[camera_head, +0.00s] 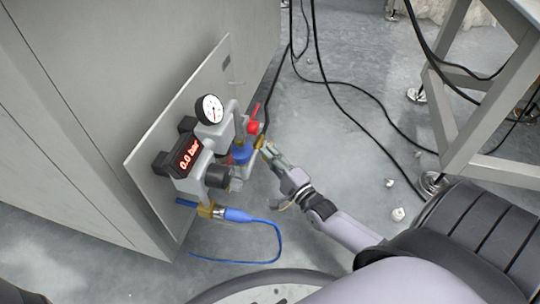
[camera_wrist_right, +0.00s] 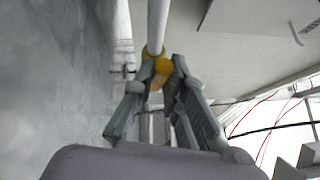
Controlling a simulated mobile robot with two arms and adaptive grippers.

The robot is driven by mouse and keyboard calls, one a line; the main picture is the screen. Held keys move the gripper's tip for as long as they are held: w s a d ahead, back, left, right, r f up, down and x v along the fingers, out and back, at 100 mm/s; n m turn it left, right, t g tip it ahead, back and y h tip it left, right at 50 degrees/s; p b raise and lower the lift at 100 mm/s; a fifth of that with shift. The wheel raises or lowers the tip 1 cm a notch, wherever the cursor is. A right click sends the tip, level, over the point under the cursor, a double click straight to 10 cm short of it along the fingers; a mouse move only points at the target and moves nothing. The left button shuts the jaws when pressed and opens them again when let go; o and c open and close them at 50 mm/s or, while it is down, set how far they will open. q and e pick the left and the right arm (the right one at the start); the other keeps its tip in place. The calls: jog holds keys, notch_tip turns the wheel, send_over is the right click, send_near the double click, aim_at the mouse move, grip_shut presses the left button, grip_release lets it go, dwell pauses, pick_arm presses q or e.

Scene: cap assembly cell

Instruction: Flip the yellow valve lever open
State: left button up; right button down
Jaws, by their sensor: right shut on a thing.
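The yellow valve lever (camera_head: 260,142) is small at the right side of the valve assembly in the head view, beside a blue part (camera_head: 241,152). In the right wrist view the yellow lever (camera_wrist_right: 161,66) sits between the finger ends, in front of a pale pipe. My right gripper (camera_head: 269,151) reaches it from the lower right and is shut on it. The fingers partly hide the lever, so its exact angle is hard to tell. My left gripper is not in view.
A round gauge (camera_head: 210,109) and a red handle (camera_head: 253,125) are close above the lever on the panel (camera_head: 150,158). A blue hose (camera_head: 270,259) loops below. Black cables (camera_head: 357,113) cross the floor at right, near a table frame (camera_head: 483,110).

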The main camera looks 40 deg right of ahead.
jog(key=shift+f+n+t, duration=0.3)
jog(key=shift+n+t, duration=0.1)
jog(key=shift+n, duration=0.2)
jog(key=c, duration=1.6)
grip_release()
jog(key=s+f, duration=0.2)
jog(key=s, duration=0.9)
jog(key=shift+s+d, duration=0.35)
jog(key=shift+s, duration=0.05)
